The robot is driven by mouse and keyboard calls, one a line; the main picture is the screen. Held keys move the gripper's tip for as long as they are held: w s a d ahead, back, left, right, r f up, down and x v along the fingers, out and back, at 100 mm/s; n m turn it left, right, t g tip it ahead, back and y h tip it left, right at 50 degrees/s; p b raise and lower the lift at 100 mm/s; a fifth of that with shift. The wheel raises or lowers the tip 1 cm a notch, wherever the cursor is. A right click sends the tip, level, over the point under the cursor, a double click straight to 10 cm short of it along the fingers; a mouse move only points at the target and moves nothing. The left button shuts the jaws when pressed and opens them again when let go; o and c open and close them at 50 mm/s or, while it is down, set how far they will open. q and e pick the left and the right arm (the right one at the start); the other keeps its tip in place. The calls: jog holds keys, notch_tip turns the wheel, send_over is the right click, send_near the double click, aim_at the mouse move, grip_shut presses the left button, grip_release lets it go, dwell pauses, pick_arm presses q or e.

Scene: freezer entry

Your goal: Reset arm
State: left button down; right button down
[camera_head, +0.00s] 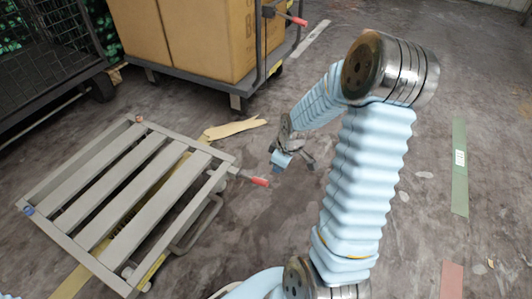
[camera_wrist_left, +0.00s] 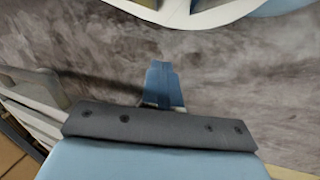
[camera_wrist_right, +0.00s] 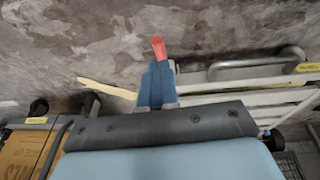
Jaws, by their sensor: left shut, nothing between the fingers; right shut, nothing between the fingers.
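My right arm, in a ribbed light-blue sleeve, reaches out and folds down over the floor in the head view. Its gripper (camera_head: 279,165) is small there, just above the red-tipped lever (camera_head: 260,182) of the slatted cart. In the right wrist view the blue fingers of the right gripper (camera_wrist_right: 158,85) are shut together with nothing between them. The red tip (camera_wrist_right: 158,47) shows just beyond them; I cannot tell whether they touch. My left gripper (camera_wrist_left: 163,83) is shut and empty over grey floor in the left wrist view; it is not seen in the head view.
A low grey slatted cart (camera_head: 127,195) stands at left. Behind it a trolley (camera_head: 205,82) carries large cardboard boxes (camera_head: 190,35). A dark wire cage (camera_head: 45,65) is at the upper left. A cardboard scrap (camera_head: 234,128) lies on the floor. The floor at right is mostly clear.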

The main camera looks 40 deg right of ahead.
jog(key=shift+a, duration=0.15)
jog(key=a+f+m+y+p, duration=0.1)
jog(key=a+f+p, duration=0.15)
jog(key=a, duration=0.65)
jog(key=a+f+m+y+p, duration=0.2)
jog(key=a+p, duration=0.2)
jog(key=a, duration=0.4)
jog(key=s+a+f+m+g+p, duration=0.2)
jog(key=s+a+m+p, duration=0.1)
jog(key=s+a, duration=0.6)
jog(key=a+p, duration=0.1)
jog(key=a, duration=0.2)
jog(key=shift+a+f+y, duration=0.15)
jog(key=shift+f+y, duration=0.1)
jog(key=shift+y, duration=0.15)
